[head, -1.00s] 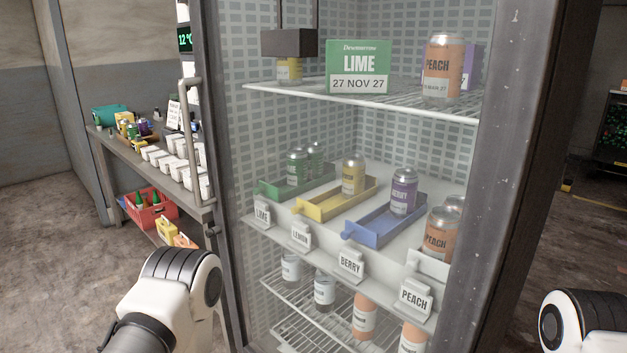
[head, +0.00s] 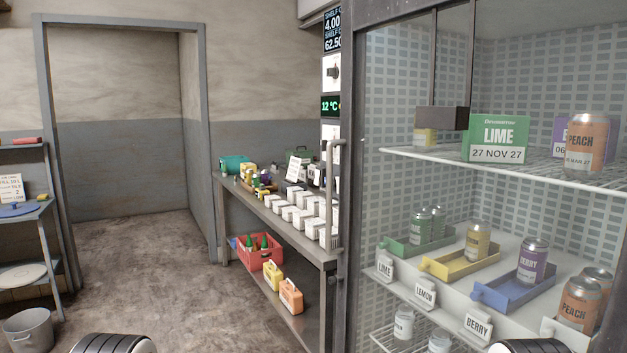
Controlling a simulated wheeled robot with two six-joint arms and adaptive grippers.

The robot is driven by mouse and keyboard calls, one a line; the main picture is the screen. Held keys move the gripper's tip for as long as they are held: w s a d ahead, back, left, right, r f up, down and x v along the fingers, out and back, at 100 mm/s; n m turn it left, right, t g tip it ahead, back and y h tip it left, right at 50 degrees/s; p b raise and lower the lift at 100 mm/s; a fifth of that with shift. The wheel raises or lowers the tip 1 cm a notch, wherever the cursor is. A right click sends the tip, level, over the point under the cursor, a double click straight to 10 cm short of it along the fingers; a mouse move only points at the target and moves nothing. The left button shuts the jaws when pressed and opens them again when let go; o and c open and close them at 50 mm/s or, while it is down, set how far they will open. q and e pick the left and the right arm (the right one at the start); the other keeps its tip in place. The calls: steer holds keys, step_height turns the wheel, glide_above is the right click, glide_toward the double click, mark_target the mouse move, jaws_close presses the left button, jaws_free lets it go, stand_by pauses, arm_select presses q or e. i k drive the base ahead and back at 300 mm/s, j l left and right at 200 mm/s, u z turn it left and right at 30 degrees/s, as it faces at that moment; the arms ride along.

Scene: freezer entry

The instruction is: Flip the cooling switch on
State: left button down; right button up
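A white panel with a dark knob or switch (head: 333,72) is on the narrow wall strip left of the glass-doored cooler. It is small and partly cut off by the cooler's frame, so I cannot tell its position or whether it is the cooling switch. Only parts of my arms show at the bottom edge. Neither gripper is in view.
The glass cooler (head: 353,200) holds cans in coloured trays; its door looks shut, with a vertical handle (head: 334,190). A shelf table (head: 330,253) with white boxes stands beneath the panels. Open floor (head: 150,260) leads to a doorway. A bucket (head: 28,333) stands at left.

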mark_target(317, 174)
steer(key=i+j+z, duration=0.15)
steer(key=z, duration=0.3)
steer(key=i+j+z, duration=0.15)
steer(key=z, duration=0.3)
steer(key=i+j, duration=0.15)
steer(key=j, duration=0.25)
steer(key=i+j+z, duration=0.15)
steer(key=j, duration=0.3)
steer(key=i+j, duration=0.15)
steer(key=j, duration=0.25)
steer(key=i+j+z, duration=0.15)
steer(key=j, duration=0.3)
steer(key=i+j, duration=0.1)
steer(key=j, duration=0.35)
steer(key=i+j+z, duration=0.15)
steer(key=j, duration=0.3)
